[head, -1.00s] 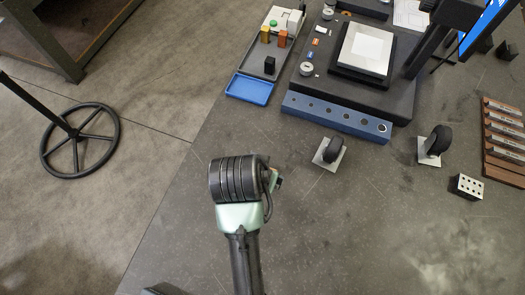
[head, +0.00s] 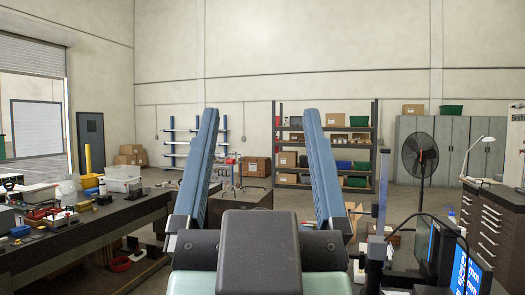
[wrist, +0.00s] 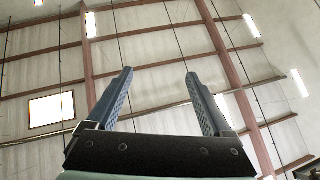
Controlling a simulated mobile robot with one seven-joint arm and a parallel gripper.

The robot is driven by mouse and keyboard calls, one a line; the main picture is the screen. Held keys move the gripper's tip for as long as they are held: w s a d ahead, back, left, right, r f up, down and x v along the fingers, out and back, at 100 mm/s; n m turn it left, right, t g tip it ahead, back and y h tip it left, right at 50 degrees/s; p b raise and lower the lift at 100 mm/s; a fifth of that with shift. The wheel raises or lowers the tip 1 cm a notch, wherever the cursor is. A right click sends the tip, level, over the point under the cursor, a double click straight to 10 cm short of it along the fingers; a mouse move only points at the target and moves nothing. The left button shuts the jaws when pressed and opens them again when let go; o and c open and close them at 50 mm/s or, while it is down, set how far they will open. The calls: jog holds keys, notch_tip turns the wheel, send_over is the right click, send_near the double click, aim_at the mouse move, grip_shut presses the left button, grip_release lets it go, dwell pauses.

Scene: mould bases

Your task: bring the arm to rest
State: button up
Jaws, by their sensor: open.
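My gripper (head: 260,118) stands in the middle of the head view, its two blue ridged fingers raised and wide apart. It is open, and nothing is between the fingers. The dark palm block below the fingers fills the bottom centre and hides what is behind it. In the wrist view the same open gripper (wrist: 160,74) points up at the ceiling beams, with only empty air between and around its fingertips.
A cluttered workbench (head: 98,228) stands at the left. Shelving with boxes (head: 328,160) and a black fan (head: 420,153) stand far back. At the right are a dark drawer cabinet (head: 492,222) and blue-lit screens (head: 463,270). The air around the fingers looks clear.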

jog(key=shift+s+r+t, duration=0.4)
jog(key=shift+s+r, duration=0.35)
jog(key=shift+r, duration=0.1)
notch_tip(320, 180, down, 6)
jog(key=b, duration=0.6)
